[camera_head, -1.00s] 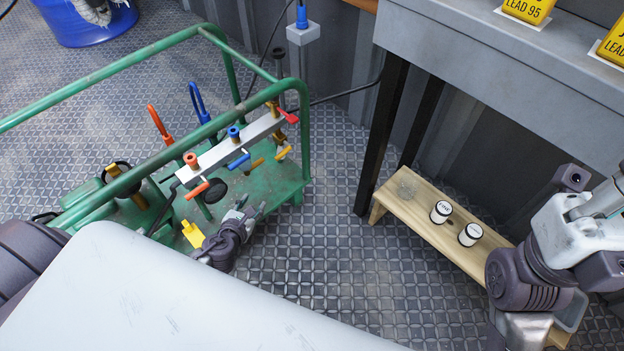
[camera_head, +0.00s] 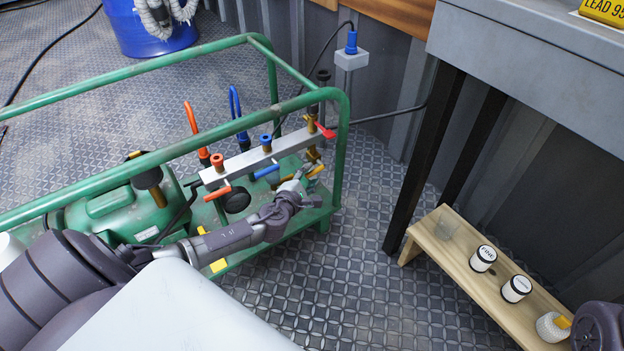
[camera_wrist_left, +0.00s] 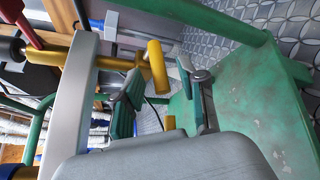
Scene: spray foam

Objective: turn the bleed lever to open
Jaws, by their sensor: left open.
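A manifold bar (camera_head: 240,165) with orange, blue and yellow levers is fixed to the green cart frame. A yellow lever (camera_head: 317,170), which may be the bleed lever, is at the bar's right end; a yellow handle (camera_wrist_left: 157,67) also shows close up in the left wrist view. My left gripper (camera_head: 306,178) is just below the bar's right end, beside that lever. In the left wrist view its fingers (camera_wrist_left: 158,88) are apart, with the yellow handle's end between or just beyond them; contact cannot be told. My right gripper is out of view.
An orange lever (camera_head: 217,194) and a blue lever (camera_head: 266,171) sit left of my gripper. A red handle (camera_head: 325,131) is above it. The green top rail (camera_head: 200,142) passes close by. A wooden bench (camera_head: 470,275) with small jars stands at right, with clear floor between.

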